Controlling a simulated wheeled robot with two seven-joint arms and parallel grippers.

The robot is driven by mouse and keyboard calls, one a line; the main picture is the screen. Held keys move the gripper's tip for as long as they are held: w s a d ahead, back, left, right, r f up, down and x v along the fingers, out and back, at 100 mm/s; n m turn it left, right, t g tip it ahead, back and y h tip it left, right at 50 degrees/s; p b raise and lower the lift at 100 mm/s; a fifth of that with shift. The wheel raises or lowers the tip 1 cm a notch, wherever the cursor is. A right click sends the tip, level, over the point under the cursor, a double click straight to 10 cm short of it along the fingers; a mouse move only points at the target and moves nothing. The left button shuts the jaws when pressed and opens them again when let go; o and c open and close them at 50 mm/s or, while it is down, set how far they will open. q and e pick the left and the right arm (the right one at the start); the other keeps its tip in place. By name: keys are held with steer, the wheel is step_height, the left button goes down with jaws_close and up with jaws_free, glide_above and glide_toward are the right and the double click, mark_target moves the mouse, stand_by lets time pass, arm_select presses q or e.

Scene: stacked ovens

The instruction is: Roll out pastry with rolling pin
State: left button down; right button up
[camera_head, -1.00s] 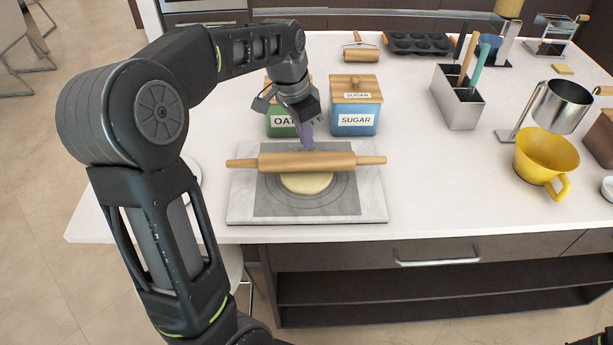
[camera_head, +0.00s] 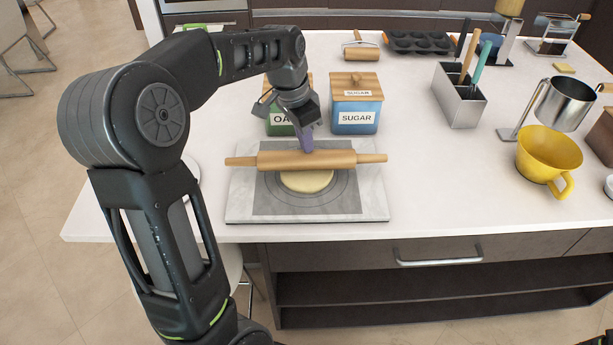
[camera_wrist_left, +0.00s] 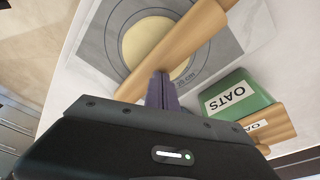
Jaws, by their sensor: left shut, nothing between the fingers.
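A wooden rolling pin (camera_head: 306,160) lies level across the far part of the round pale pastry (camera_head: 307,181). The pastry is on a grey mat (camera_head: 262,205) on a marble board (camera_head: 375,207). My left gripper (camera_head: 307,143) is shut and empty, its purple fingertips pointing down at the far side of the pin's barrel. In the left wrist view the fingertips (camera_wrist_left: 162,78) are together and overlap the pin (camera_wrist_left: 180,45); I cannot tell if they touch it. The pastry (camera_wrist_left: 150,42) shows beyond the pin, partly covered by it. My right gripper is not in view.
The blue sugar canister (camera_head: 357,104) and green oats canister (camera_head: 279,123) stand close behind the board. A yellow jug (camera_head: 546,155), a metal sifter (camera_head: 565,104) and a utensil holder (camera_head: 459,97) stand to the right. The counter right of the board is clear.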

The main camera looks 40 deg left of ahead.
arm_select(q)
steer(key=shift+s+d+b, duration=0.45)
steer(key=shift+s+d, duration=0.5)
steer(key=shift+s, duration=0.25)
steer(key=shift+r+p, duration=0.8)
steer(key=shift+r, duration=0.25)
steer(key=shift+w+a, duration=0.1)
steer(key=shift+w+a+p, duration=0.4)
steer(key=shift+w+a, duration=0.2)
steer(key=shift+w, duration=0.2)
steer(key=shift+f, duration=0.3)
steer(key=shift+f+b, duration=0.75)
steer(key=shift+b, duration=0.05)
